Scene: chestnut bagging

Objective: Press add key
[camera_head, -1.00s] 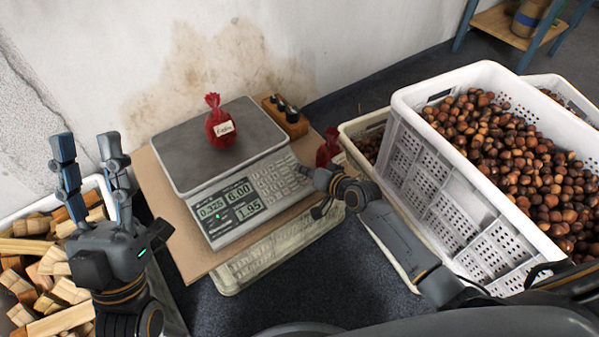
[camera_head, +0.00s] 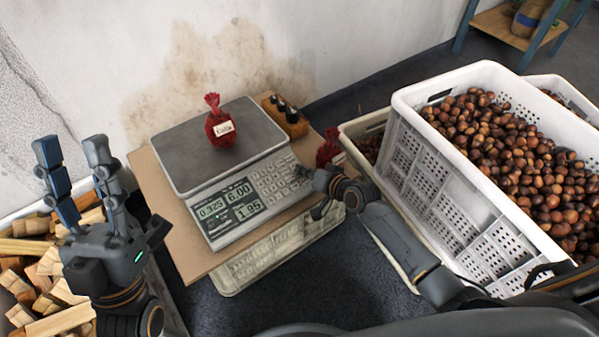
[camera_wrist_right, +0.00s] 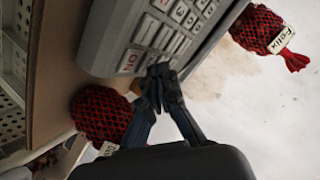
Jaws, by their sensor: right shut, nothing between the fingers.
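A grey scale with a silver weighing plate (camera_head: 190,150) stands on a board. Its display (camera_head: 226,202) reads 0.325, 6.00 and 1.95, and its keypad (camera_head: 272,182) is at the right of the front panel. My right gripper (camera_head: 300,171) is shut and empty, its tips at the keypad's right edge. In the right wrist view its tips (camera_wrist_right: 160,72) are at the keys (camera_wrist_right: 168,40), near an ON key; contact cannot be told. The add key's label is not legible. A red net bag (camera_head: 220,128) sits on the plate. My left gripper (camera_head: 71,150) is open and empty at the left.
A second red bag (camera_head: 328,148) stands beside the scale, close to my right gripper. A wooden block with dark knobs (camera_head: 287,120) is behind it. White crates of chestnuts (camera_head: 440,160) fill the right. A crate of wood blocks (camera_head: 35,262) is at the left.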

